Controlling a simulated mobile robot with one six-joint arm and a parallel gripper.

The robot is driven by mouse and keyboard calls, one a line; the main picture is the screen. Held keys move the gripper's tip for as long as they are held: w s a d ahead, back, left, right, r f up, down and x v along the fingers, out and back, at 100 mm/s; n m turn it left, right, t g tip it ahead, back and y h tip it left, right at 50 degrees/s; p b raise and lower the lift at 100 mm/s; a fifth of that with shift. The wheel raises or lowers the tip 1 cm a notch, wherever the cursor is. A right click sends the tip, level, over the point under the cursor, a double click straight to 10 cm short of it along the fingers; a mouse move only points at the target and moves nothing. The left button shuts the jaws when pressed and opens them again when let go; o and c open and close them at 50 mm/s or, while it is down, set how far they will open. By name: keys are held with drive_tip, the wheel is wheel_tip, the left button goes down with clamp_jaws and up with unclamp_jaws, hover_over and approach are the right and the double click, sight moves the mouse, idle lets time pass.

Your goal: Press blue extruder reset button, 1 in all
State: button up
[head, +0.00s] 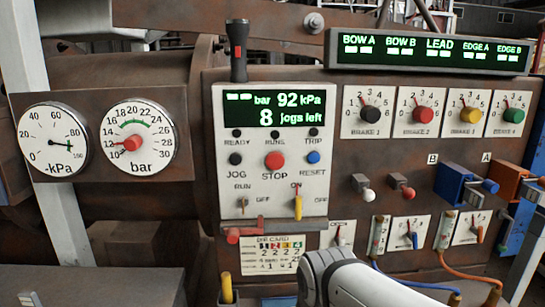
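The blue reset button (313,157) is a small round button on the white control panel (232,190), with the label RESET below it and TRIP above. It sits to the right of the larger red STOP button (275,159). A black JOG button (236,159) is at the left of the same row. Nothing covers the blue button. The panel's display (270,110) reads 92 kPa and 8 jogs left. A white and grey link of my arm shows at the bottom centre, below the panel and apart from the button. My gripper is not in view.
Two gauges (138,143) are at left. Brake dials (422,113) and small levers (403,186) are at right. Blue and orange cables (465,272) hang lower right. A black-and-red torch-like object (237,50) stands above the panel.

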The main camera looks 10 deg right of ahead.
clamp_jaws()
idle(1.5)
